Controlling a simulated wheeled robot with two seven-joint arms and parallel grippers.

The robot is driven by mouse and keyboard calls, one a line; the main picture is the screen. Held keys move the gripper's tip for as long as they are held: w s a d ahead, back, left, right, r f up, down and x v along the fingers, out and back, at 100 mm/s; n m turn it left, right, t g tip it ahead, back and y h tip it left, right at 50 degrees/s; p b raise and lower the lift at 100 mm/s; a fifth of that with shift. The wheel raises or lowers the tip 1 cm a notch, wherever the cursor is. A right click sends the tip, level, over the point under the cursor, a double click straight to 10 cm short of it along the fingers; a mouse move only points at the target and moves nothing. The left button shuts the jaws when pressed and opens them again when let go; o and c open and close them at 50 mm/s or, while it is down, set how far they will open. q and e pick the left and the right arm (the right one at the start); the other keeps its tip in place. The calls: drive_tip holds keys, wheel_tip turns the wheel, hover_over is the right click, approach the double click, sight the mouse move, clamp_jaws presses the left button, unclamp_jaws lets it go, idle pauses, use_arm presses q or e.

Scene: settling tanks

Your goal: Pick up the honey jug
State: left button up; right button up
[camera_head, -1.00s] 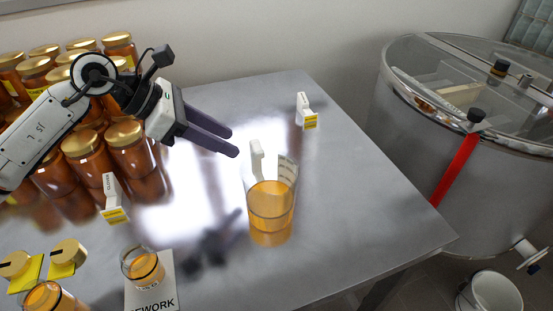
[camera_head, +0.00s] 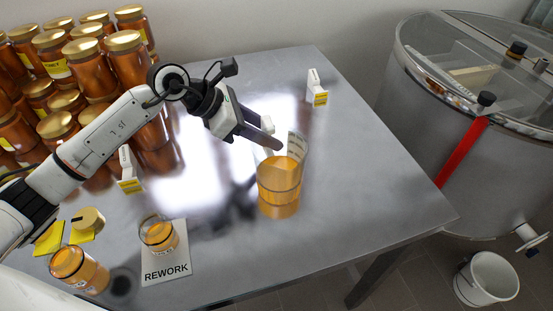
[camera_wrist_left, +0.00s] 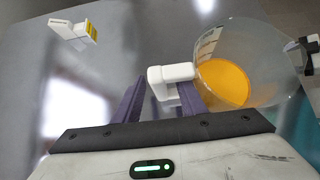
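The honey jug (camera_head: 279,180) is a clear vessel partly filled with orange honey, upright on the metal table. Its white handle (camera_wrist_left: 168,76) faces my left gripper. My left gripper (camera_head: 270,136) reaches in from the left at the jug's handle side. In the left wrist view its two dark fingers (camera_wrist_left: 162,92) are apart, with the handle between or just beyond their tips. The right finger overlaps the jug's edge there. I cannot tell whether either finger touches the handle. In the head view the fingers partly hide the handle. My right gripper is not in view.
Several gold-lidded honey jars (camera_head: 75,75) crowd the table's back left. White-and-yellow label stands (camera_head: 316,90) stand behind the jug and at left. An open jar sits on the REWORK card (camera_head: 166,268). A steel tank (camera_head: 455,130) and white bucket (camera_head: 487,279) are at right.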

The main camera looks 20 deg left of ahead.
use_arm(q)
clamp_jaws()
drive_tip(key=shift+r, duration=0.15)
